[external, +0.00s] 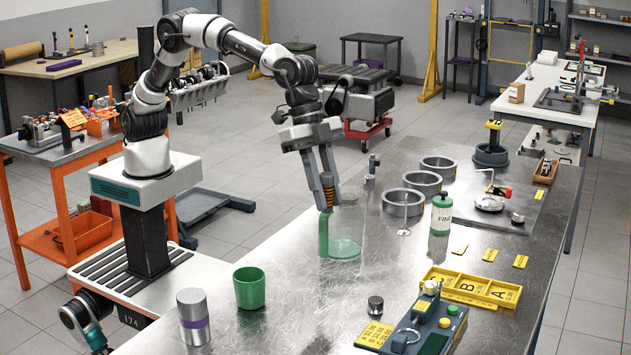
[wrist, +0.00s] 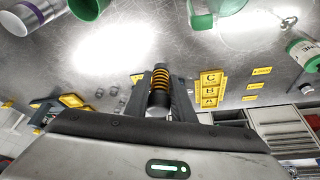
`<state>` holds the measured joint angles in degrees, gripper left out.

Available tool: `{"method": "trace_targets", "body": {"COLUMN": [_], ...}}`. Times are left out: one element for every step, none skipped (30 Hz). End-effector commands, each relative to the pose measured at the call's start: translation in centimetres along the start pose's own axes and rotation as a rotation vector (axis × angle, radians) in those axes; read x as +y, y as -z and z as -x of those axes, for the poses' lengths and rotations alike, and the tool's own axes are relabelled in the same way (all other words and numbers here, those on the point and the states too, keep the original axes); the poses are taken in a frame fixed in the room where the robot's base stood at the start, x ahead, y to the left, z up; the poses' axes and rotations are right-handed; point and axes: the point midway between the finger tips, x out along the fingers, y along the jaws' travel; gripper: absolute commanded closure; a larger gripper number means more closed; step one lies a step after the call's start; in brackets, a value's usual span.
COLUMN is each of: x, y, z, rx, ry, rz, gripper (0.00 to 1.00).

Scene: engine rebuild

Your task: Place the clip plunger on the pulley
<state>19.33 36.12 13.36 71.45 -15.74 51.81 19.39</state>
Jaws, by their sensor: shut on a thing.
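The clip plunger appears to be the dark, round-ended piece with an orange-yellow coil spring (external: 327,186). My gripper (external: 327,196) is shut on it, and its fingers point down above the metal bench. In the wrist view the plunger (wrist: 159,92) sits between the two fingers, with its dark end showing beyond the spring. I cannot tell for sure which item is the pulley; a dark round base with a yellow-topped post (external: 491,156) stands farther back.
Several grey rings (external: 403,205) stand right of my gripper. A green cup (external: 249,288), a silver canister (external: 193,317), a green bottle (external: 441,214), a yellow lettered tray (external: 470,289) and a control box (external: 413,325) stand on the bench.

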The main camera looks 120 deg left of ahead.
Motion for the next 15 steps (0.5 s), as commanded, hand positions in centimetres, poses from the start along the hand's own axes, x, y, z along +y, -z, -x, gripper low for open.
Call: {"method": "trace_targets", "body": {"x": [-1.6,-2.5,-3.8,-4.8,-5.9,-7.6,-8.8,-10.2,-12.0,-13.3,-14.6,-16.4,-17.7,-18.9,-20.5], "y": [-0.6,-1.0,-1.5,-2.0,-2.5,-3.4,-4.0,-4.8,-5.9,-6.7,-7.6,-8.9,-9.8,-10.8,-12.2], "z": [0.3,0.4,0.6,0.8,0.9,1.2,1.5,1.8,2.2,2.5,3.0,3.5,3.9,4.3,5.0], "rx": [-0.001,-0.002,0.0,-0.001,-0.001,-0.001,-0.001,-0.001,-0.001,-0.002,-0.002,-0.001,-0.001,-0.002,-0.002], "ry": [0.019,0.029,0.046,0.059,0.072,0.093,0.109,0.127,0.151,0.169,0.188,0.213,0.232,0.251,0.275], "rz": [0.044,0.069,0.107,0.139,0.17,0.221,0.26,0.301,0.358,0.402,0.448,0.508,0.553,0.598,0.658], "gripper": [1.0,1.0,1.0,1.0,1.0,1.0,1.0,1.0,1.0,1.0,1.0,1.0,1.0,1.0,1.0]}}
